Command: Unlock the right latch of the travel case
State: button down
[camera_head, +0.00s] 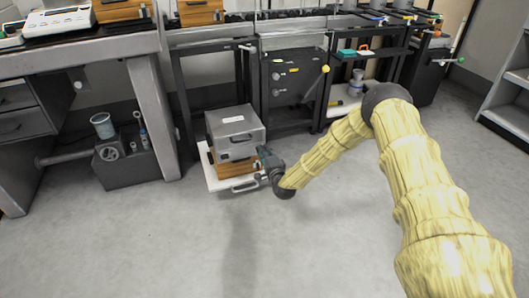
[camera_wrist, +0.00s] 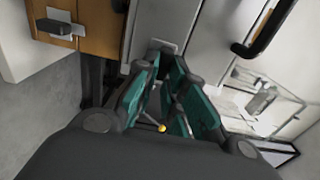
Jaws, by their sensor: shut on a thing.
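The travel case (camera_head: 235,126) is a grey metal box on top of a wooden box (camera_head: 232,169). In the wrist view its grey face (camera_wrist: 190,18) shows turned on its side, with a dark handle (camera_wrist: 264,28). My gripper (camera_head: 263,156) is at the right front edge of the case. In the wrist view its teal fingers (camera_wrist: 167,66) are closed in at a small light latch plate (camera_wrist: 154,46) on the case, the right latch. The fingertips hide most of the latch, so I cannot tell its position.
A dark cabinet (camera_head: 291,88) stands to the right. The floor in front is clear.

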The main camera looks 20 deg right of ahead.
dwell(0.3)
jog(key=c, duration=1.5)
grip_release()
jog(key=shift+s, duration=0.15)
jog(key=s, duration=1.1)
jog(key=shift+s+d+f, duration=0.1)
jog(key=shift+s+d, duration=0.15)
jog(key=shift+s, duration=0.1)
